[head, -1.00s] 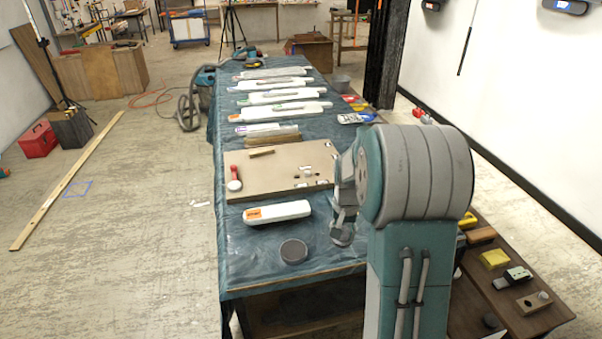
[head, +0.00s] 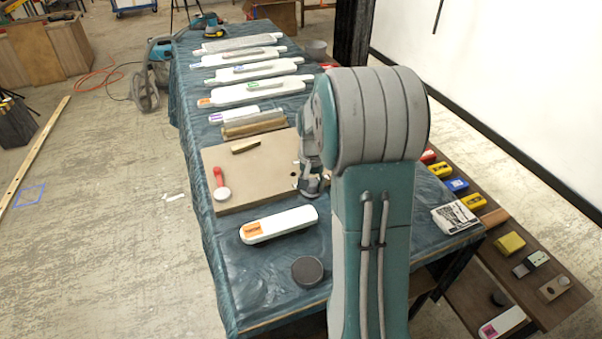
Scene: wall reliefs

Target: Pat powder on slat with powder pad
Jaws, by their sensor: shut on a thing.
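My gripper (head: 310,186) is low over the right edge of a brown board, partly behind my arm. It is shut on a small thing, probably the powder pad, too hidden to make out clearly. A white slat with an orange label (head: 278,224) lies on the table in front of the board, apart from the gripper. Several more pale slats (head: 255,91) lie in a row farther back. I cannot tell which slat the task means.
The table (head: 235,285) has a dark teal cover. A lower shelf (head: 500,265) with small blocks stands at right.

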